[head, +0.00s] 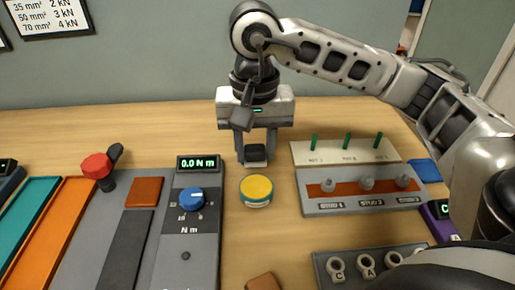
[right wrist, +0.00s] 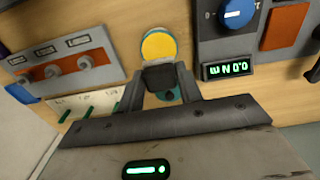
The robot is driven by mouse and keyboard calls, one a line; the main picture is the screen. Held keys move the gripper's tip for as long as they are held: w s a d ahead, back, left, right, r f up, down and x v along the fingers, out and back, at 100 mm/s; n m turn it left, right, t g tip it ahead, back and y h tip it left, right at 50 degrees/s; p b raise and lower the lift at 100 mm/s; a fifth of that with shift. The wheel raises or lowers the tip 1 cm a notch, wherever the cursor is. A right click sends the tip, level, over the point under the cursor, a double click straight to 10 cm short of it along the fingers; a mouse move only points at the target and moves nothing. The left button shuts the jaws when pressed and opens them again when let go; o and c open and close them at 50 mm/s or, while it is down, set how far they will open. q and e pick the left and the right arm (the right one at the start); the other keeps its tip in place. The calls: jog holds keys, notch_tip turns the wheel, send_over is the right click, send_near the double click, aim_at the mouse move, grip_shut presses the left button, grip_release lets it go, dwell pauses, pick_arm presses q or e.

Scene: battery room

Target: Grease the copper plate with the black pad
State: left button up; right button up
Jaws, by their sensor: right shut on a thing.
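My right gripper (head: 256,150) is shut on the black pad (head: 255,155) and points down, behind the round tin (head: 256,189) with the yellow top and teal side. In the right wrist view the pad (right wrist: 160,78) sits between the fingers, with the yellow tin top (right wrist: 159,46) just beyond it. The pad appears apart from the tin, but its height above the table is hard to tell. The copper plate (head: 145,192) is a flat reddish-brown square on the grey board, left of the torque dial. It also shows in the right wrist view (right wrist: 287,27). My left gripper is not in view.
The torque unit (head: 192,240) reads 0.0 N m and stands left of the tin. A red-knobbed switch (head: 97,166) rises near the plate. The stud block (head: 362,206) and green-pegged rack (head: 312,154) lie right. A brown block (head: 263,282) lies at the front.

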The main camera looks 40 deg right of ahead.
aim_at(257, 165)
jog(key=shift+d+f, duration=0.1)
jog(key=shift+f, duration=0.3)
notch_tip(257, 165, down, 4)
jog(key=shift+r+b, duration=0.25)
jog(key=shift+b, duration=0.85)
jog(key=shift+f+b, duration=0.3)
jog(key=shift+f, duration=0.3)
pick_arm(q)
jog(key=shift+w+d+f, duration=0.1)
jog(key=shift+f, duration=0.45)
pick_arm(e)
jog(key=shift+f, duration=0.2)
pick_arm(q)
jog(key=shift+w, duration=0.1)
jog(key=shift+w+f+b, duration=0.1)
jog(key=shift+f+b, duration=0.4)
jog(key=shift+b, duration=0.1)
pick_arm(e)
jog(key=shift+f, duration=0.5)
pick_arm(q)
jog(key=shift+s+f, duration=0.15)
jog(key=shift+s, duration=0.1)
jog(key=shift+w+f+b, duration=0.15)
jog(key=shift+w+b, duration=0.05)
jog(key=shift+b, duration=0.1)
pick_arm(e)
jog(key=shift+f, duration=0.1)
